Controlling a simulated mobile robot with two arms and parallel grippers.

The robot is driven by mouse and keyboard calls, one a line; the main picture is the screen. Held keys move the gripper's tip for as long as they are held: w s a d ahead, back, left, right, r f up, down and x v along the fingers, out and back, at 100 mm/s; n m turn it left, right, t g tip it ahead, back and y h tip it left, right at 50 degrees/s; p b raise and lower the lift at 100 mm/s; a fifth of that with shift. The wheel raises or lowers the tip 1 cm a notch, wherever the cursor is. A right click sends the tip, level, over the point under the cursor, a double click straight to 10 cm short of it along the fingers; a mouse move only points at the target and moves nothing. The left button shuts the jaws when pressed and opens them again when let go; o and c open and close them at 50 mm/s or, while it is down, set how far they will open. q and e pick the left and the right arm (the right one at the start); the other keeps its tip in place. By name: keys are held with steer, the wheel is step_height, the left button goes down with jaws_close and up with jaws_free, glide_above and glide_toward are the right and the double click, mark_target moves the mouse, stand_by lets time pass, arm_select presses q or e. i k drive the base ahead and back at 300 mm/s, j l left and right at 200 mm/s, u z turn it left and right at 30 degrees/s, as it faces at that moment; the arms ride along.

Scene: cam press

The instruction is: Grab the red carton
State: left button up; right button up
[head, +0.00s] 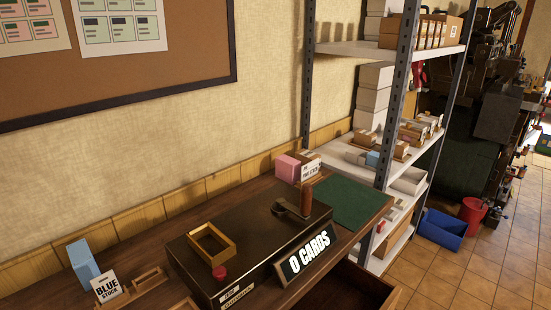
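No box that is plainly red shows in the head view. The closest in colour is a small pink box (288,168) at the back of the wooden desk (262,190), by the wall. It stands beside a small brown box and a white label card (311,172), whose lettering is too small to read surely. Neither of my grippers is in view.
A dark press box (245,235) with a brass frame, red knob and "0 CARDS" sign fills the desk's middle. A green mat (350,202) lies right. Shelves (385,50) stand behind; a red bucket (471,215) is on the floor.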

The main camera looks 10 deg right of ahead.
mark_target(381, 225)
steer(key=z, duration=0.95)
